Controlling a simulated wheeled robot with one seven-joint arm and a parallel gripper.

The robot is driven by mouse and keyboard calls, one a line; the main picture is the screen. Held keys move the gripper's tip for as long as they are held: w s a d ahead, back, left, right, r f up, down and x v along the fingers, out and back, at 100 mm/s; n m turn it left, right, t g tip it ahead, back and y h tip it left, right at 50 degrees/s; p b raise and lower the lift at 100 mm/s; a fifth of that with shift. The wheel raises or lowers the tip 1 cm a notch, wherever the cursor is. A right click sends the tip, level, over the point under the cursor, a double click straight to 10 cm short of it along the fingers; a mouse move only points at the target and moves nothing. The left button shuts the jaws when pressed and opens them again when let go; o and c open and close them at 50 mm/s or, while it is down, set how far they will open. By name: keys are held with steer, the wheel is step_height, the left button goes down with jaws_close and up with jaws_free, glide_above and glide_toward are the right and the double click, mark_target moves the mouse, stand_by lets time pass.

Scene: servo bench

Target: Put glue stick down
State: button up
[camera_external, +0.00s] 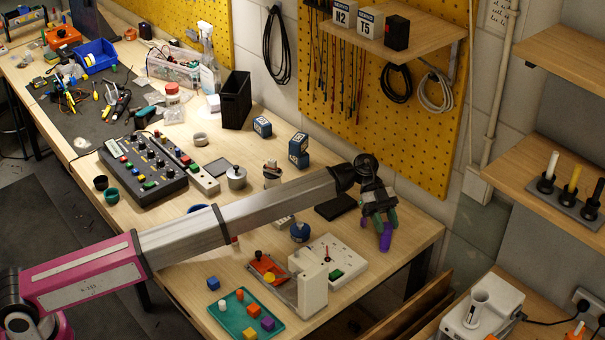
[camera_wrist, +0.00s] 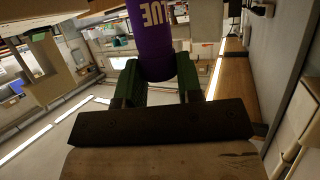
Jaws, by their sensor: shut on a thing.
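The purple glue stick (camera_external: 386,238) hangs below my gripper (camera_external: 379,212), in the air near the right end of the bench. In the wrist view the glue stick (camera_wrist: 150,38) shows large, with pale letters on its side. The green fingers of my gripper (camera_wrist: 160,84) are shut on it from both sides. Part of the stick is cut off by the top of the wrist view.
The wooden bench (camera_external: 418,232) holds a teal tray (camera_external: 231,318) with coloured blocks, a white device (camera_external: 338,257) and a control box (camera_external: 142,172). A shelf (camera_external: 520,152) at right carries a grey holder (camera_external: 569,203) with several upright sticks. A yellow pegboard (camera_external: 437,150) stands behind.

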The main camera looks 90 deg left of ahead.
steer(key=o, duration=0.9)
steer(key=v, duration=1.2)
steer(key=shift+r, duration=0.15)
